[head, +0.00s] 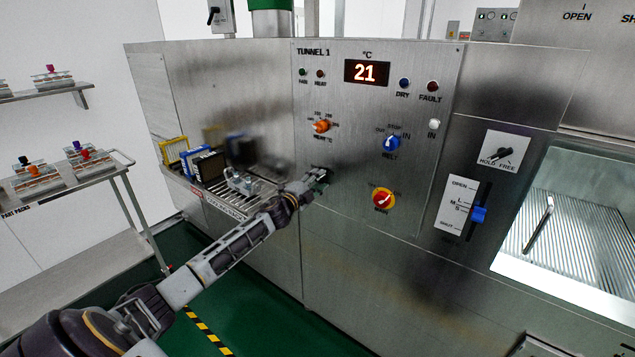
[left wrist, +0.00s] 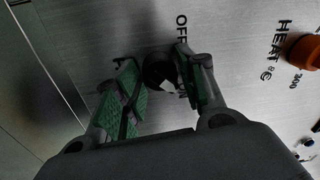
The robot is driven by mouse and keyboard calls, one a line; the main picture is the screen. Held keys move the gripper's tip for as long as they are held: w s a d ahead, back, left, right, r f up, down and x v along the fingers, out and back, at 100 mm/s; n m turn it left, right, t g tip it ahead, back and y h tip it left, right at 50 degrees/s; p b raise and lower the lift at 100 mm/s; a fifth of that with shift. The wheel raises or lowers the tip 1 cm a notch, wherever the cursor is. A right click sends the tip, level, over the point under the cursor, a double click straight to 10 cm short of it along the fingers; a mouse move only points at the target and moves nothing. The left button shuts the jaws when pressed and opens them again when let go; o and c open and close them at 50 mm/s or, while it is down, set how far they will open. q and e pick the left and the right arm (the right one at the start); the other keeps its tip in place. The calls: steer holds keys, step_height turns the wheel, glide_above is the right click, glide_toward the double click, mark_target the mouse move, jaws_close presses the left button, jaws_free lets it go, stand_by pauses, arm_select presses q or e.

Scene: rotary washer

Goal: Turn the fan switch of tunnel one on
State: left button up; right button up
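The fan switch is a small black knob (left wrist: 158,70) on the steel panel, with an OFF label above it and a partly covered label below right, in the left wrist view. A pale mark shows on the knob's lower right; its exact setting is unclear. My left gripper (left wrist: 160,78) has its green-padded fingers apart, one on each side of the knob. The right finger overlaps the knob's edge; I cannot tell whether it touches. In the head view my left gripper (head: 318,175) is at the panel and mostly hides the switch. My right gripper is not in view.
Close by on the tunnel one panel (head: 345,225) are an orange heat knob (head: 321,126), a blue belt knob (head: 391,143) and a red-and-yellow switch (head: 383,200). A roller shelf with racks (head: 209,166) lies left of the gripper. A cart (head: 125,160) stands farther left.

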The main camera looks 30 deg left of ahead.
arm_select(q)
steer(key=shift+o, duration=1)
steer(key=shift+s+f, duration=0.1)
steer(key=shift+s, duration=0.1)
steer(key=s, duration=1.1)
steer(key=shift+s+a+f, duration=0.25)
steer(key=shift+a+f, duration=0.1)
steer(key=shift+a, duration=0.1)
stand_by(0.7)
